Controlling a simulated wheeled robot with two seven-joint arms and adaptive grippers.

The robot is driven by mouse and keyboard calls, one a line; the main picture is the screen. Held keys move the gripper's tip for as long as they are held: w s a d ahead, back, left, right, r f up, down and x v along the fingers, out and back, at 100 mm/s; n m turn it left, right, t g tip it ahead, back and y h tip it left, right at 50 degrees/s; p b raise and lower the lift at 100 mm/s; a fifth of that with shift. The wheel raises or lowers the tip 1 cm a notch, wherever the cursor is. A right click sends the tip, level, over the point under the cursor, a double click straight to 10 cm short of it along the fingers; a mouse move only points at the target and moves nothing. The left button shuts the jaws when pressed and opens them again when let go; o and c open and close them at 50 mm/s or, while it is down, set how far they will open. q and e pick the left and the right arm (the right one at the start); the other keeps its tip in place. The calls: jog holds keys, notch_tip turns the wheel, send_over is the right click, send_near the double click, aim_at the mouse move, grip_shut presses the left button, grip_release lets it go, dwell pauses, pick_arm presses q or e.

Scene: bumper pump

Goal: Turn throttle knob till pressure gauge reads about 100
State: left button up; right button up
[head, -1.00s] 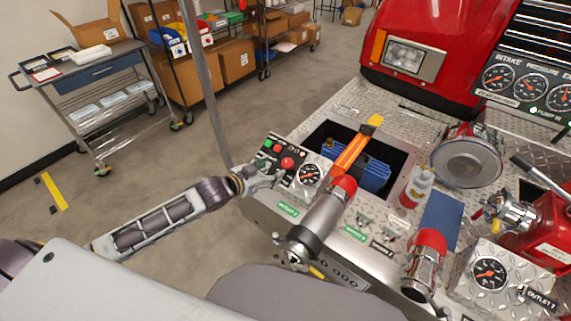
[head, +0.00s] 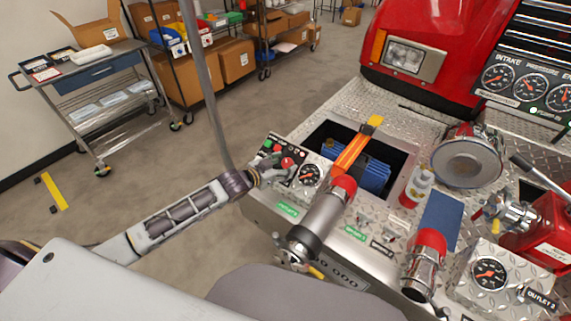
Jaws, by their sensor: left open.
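The throttle panel carries a red knob (head: 288,163) at the left end of the pump deck, with a green button (head: 267,145) and other small controls around it. My left gripper (head: 282,171) is open at the red knob and partly covers it. I cannot tell whether the fingers touch it. Pressure gauges (head: 530,87) stand in a dark panel at the upper right; their needle readings are too small to read. A smaller gauge (head: 310,174) sits right of the knob. My right gripper is not in view.
A red-collared pipe (head: 318,222) stands close right of my left gripper. A cart (head: 95,75) stands on open floor at the left.

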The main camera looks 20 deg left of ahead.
pick_arm(q)
jog(key=shift+x, duration=0.95)
jog(key=c, duration=1)
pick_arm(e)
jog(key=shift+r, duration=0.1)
pick_arm(q)
jog(key=shift+d, duration=0.1)
jog(key=shift+m, duration=0.3)
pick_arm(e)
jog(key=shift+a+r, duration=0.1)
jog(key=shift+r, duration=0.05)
